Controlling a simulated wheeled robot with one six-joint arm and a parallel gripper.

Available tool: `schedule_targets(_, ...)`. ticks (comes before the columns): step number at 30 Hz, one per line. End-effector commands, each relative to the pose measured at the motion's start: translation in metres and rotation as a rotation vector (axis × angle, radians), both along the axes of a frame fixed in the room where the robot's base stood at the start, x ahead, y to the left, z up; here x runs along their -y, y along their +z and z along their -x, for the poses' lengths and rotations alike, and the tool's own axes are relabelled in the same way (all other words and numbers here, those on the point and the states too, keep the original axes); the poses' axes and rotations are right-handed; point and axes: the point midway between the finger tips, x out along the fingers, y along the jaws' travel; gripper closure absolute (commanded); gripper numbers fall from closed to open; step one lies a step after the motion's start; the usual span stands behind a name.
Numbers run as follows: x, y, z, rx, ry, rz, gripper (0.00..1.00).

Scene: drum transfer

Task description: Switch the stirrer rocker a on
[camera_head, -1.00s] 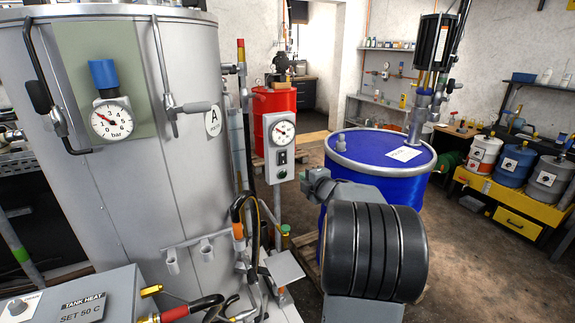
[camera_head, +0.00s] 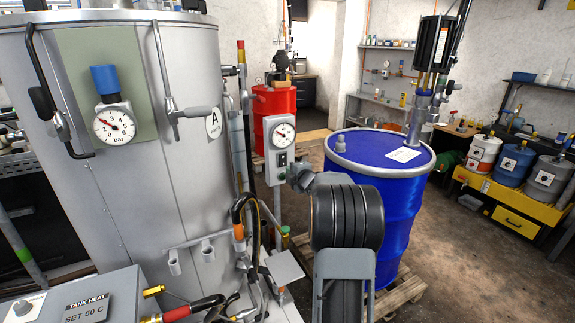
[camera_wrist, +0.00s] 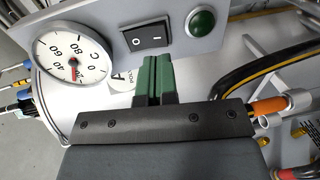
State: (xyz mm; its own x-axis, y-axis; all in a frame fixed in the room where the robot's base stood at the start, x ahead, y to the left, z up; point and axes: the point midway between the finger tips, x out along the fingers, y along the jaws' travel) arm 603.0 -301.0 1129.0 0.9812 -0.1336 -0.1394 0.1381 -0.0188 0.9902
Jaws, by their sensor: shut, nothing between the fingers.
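The stirrer rocker (camera_wrist: 145,37) is a black switch marked O and I on a grey panel (camera_wrist: 205,14) in the wrist view. Which side is pressed in I cannot tell. My gripper (camera_wrist: 157,60) has its green fingers shut and empty. Its tips appear just below the rocker's lower edge in that view; whether they touch the panel is unclear. In the head view the same panel (camera_head: 268,150) stands on a post right of tank A (camera_head: 170,200), and my wrist is in front of its lower right part. The fingers are not clear there.
A dial gauge (camera_wrist: 73,58) and a green lamp (camera_wrist: 201,21) flank the rocker. A blue drum (camera_head: 380,175) on a pallet stands to the right, close behind my arm. A red drum (camera_head: 268,105) stands behind.

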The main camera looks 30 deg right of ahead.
Motion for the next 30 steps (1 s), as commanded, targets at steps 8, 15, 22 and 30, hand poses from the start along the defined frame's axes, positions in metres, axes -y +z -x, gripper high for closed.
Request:
schedule_targets(8,0.004,-0.004,-0.033,-0.001,0.0,0.0,1.0)
schedule_targets(15,0.006,-0.006,-0.042,0.001,-0.001,0.0,1.0)
schedule_targets(22,0.006,-0.006,-0.043,0.001,-0.001,0.0,1.0)
schedule_targets(30,0.007,-0.015,-0.044,0.031,-0.002,0.004,1.0)
